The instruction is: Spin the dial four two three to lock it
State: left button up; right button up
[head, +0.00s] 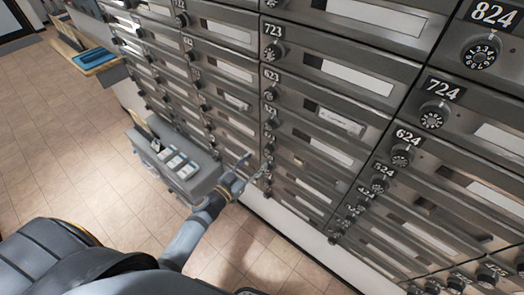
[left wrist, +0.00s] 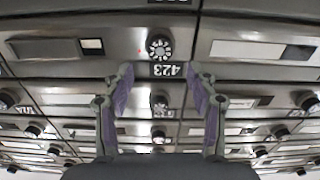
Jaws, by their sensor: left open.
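The wall of metal mailboxes has a round numbered dial beside each door. In the left wrist view, which is upside down, the 423 label (left wrist: 170,70) shows with its dial (left wrist: 158,47) just above it in the picture. My left gripper (left wrist: 159,72) is open and empty, its purple-padded fingers spread on either side of the label, with the dial just beyond the tips. In the head view my left gripper (head: 257,165) is close to the mailbox front, low in the 23 column, and hides part of it. The dial's set digit is too small to read. My right gripper is not in view.
Another dial (left wrist: 160,103) shows between the fingers in the wrist view. A grey bin (head: 175,165) with cards stands left of my left arm. A wooden counter (head: 95,60) with a blue item is at upper left. The tiled floor (head: 90,165) is clear.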

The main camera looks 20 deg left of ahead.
aim_at(267, 150)
pick_arm(q)
jog(key=x, duration=0.5)
jog(key=shift+w+d, duration=0.1)
jog(key=shift+w, duration=0.15)
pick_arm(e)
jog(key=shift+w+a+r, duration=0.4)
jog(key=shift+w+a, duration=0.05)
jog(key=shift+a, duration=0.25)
pick_arm(q)
jog(key=shift+c, duration=0.4)
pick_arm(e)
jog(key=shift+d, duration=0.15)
pick_arm(q)
jog(key=shift+f, duration=0.1)
jog(key=c, duration=1.1)
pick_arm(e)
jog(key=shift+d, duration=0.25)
pick_arm(q)
jog(key=shift+m, duration=0.4)
